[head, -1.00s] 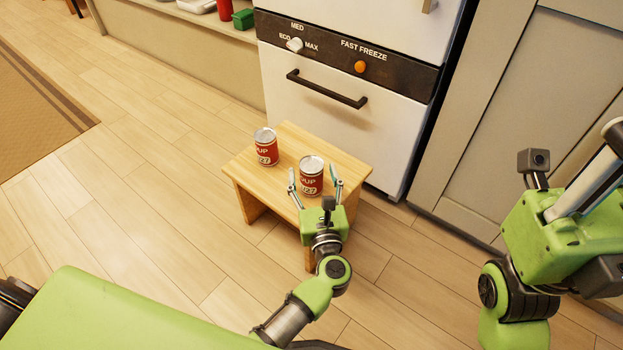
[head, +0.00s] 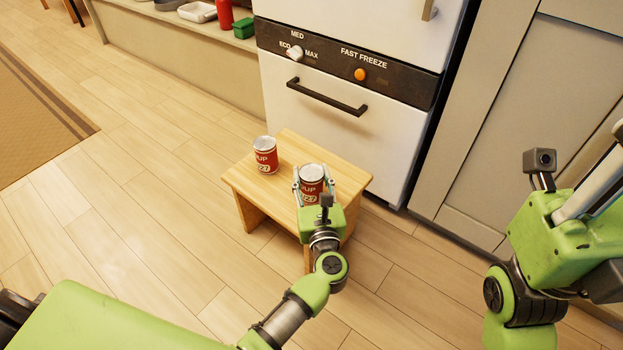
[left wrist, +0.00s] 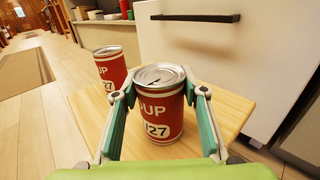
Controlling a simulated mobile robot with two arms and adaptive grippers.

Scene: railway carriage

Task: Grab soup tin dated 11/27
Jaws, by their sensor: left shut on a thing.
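Two red soup tins with silver lids stand upright on a small wooden stool. My left gripper (head: 312,182) is shut on the nearer, right-hand tin (head: 311,172), one finger on each side. In the left wrist view this held tin (left wrist: 160,104) shows a label ending in 27; the front of its date is cut off by the curve. The other tin (head: 265,155) stands apart at the stool's left; in the left wrist view (left wrist: 110,66) its label also ends in 27, partly hidden by a finger. My right gripper (head: 590,185) is at the right edge, partly cut off.
The wooden stool (head: 290,146) stands in front of a white fridge (head: 330,125) with a black handle (head: 327,98). A grey cabinet (head: 500,120) is to the right.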

